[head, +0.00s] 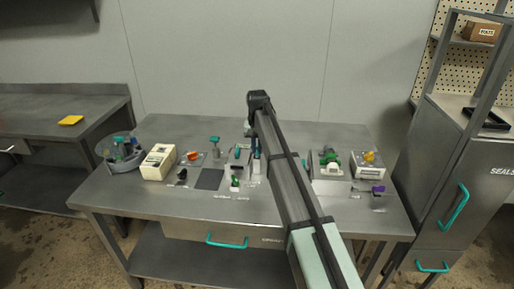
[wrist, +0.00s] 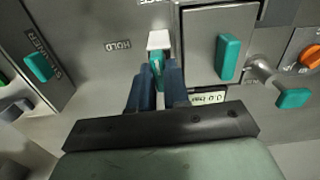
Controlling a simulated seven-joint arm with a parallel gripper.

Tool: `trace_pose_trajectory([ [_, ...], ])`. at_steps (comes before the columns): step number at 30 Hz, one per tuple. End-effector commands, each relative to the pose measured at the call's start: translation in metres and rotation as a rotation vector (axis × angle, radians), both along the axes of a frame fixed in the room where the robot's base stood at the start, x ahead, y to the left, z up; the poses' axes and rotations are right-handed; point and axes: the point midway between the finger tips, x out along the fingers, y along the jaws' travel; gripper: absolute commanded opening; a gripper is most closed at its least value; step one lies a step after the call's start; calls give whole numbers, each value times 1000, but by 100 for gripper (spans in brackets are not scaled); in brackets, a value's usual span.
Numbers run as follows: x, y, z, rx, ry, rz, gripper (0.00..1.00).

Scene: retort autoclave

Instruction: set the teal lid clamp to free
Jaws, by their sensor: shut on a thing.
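In the wrist view my gripper (wrist: 158,72) is shut on a small teal lever (wrist: 157,60), with a dark blue finger on each side of it. The lever stands against a white block (wrist: 158,40) on a grey metal panel. A label reading HOLD (wrist: 118,45) is to its left, and another label above is cut off by the frame edge. I take this lever for the teal lid clamp, but no label names it. In the head view my gripper (head: 256,165) points down at the middle of the bench, and my arm hides much of that spot.
A larger teal handle (wrist: 228,57) is close on the right, with a teal-ended lever (wrist: 293,98) and an orange knob (wrist: 311,56) beyond. Another teal handle (wrist: 38,65) is on the left. On the steel bench (head: 330,225), a cream box (head: 158,163) stands left; the front strip is clear.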

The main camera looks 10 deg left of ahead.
Motion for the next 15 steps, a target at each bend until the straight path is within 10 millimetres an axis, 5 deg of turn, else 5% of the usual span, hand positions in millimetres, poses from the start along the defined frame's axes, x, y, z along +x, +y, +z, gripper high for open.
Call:
trace_pose_trajectory([
  [15, 0, 0, 0, 0, -1, -66, 0],
])
